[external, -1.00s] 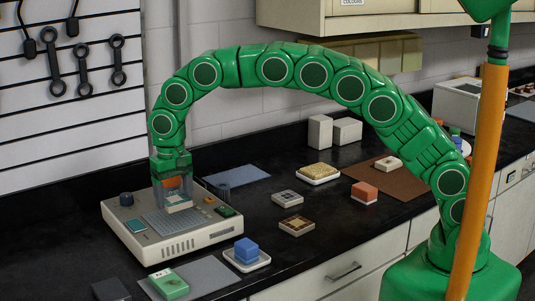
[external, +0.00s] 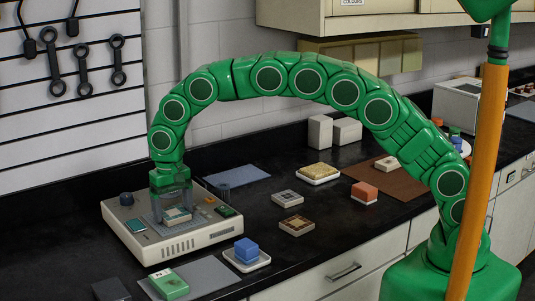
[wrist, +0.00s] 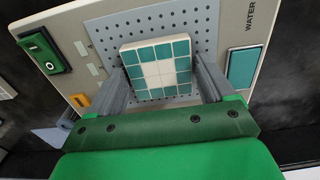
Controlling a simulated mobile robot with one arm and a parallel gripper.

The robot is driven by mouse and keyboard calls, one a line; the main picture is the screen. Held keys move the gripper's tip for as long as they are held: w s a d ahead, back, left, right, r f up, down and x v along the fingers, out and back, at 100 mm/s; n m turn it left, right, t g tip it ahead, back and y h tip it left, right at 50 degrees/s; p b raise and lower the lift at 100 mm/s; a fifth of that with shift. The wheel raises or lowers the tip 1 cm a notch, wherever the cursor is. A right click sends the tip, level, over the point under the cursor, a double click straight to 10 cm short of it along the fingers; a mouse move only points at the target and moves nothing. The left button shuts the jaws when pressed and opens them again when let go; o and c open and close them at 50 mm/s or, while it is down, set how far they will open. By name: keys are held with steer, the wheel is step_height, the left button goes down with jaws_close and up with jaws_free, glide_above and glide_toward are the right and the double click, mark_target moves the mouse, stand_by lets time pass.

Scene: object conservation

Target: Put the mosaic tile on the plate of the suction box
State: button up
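The mosaic tile (wrist: 157,69), white with a teal border, is between the two grey fingers of my gripper (wrist: 158,80) in the wrist view. The fingers lie along its left and right sides, so my gripper looks shut on it. In the external view the tile (external: 177,215) is low over the plate of the suction box (external: 172,243). The perforated grey plate (wrist: 204,22) shows around the tile in the wrist view. I cannot tell whether the tile touches the plate or is just above it.
The box carries a green switch (wrist: 40,50), an orange button (wrist: 79,101) and a teal panel (wrist: 244,67). Blue blocks (external: 246,248) on a white dish stand right of the box. Other tiles (external: 297,225) lie further right. A grey mat (external: 205,277) lies in front.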

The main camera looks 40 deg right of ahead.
mark_target(173, 212)
steer(key=shift+o, duration=1.2)
steer(key=shift+r, duration=0.1)
step_height(173, 212, up, 12)
